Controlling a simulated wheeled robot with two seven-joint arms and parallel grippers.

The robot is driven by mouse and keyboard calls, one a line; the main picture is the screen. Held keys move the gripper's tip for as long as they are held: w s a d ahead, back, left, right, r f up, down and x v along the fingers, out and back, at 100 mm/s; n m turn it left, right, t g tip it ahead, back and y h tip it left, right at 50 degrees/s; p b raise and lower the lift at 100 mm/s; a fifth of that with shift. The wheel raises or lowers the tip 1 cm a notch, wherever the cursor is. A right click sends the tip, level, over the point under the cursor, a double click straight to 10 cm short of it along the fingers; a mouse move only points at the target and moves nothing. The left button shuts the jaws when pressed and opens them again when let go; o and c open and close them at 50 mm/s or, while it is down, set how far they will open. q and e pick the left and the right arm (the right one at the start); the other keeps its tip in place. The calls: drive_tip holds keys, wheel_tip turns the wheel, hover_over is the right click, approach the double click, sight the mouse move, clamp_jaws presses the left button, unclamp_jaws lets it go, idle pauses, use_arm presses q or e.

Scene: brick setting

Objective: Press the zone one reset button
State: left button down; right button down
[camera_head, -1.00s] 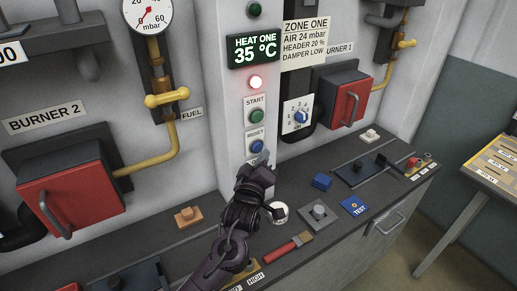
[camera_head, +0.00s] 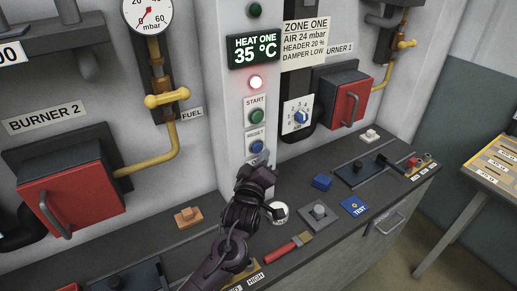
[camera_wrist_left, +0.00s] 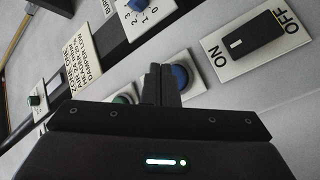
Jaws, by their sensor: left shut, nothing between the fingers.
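The blue reset button (camera_head: 257,146) sits on a white plate marked RESET on the grey column, below the green start button (camera_head: 256,116). The wrist view also shows the blue button (camera_wrist_left: 181,76), partly behind the fingers. My left gripper (camera_head: 264,158) is shut and empty, with its tips at the lower edge of the reset plate. In the wrist view the closed fingers (camera_wrist_left: 160,78) overlap the left side of the blue button. I cannot tell whether they touch it. My right gripper is not in view.
A red lamp (camera_head: 255,82) glows below the HEAT ONE display (camera_head: 254,51), which reads 35 °C. A dial (camera_head: 299,116) is right of the buttons. An ON/OFF switch (camera_wrist_left: 253,40) is near the fingers. A brush (camera_head: 288,247) and blocks lie on the counter.

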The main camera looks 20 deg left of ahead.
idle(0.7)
use_arm(q)
drive_tip(key=shift+w+a, duration=0.25)
drive_tip(key=shift+a, duration=0.1)
drive_tip(key=shift+w+a, duration=0.3)
drive_tip(key=shift+a, duration=0.1)
idle(0.7)
drive_tip(key=shift+s+d, duration=0.55)
drive_tip(key=shift+d, duration=0.15)
drive_tip(key=shift+d, duration=0.1)
drive_tip(key=shift+s+d+p, duration=0.7)
drive_tip(key=shift+s+d, duration=0.85)
drive_tip(key=shift+d, duration=0.3)
drive_tip(key=shift+f, duration=0.1)
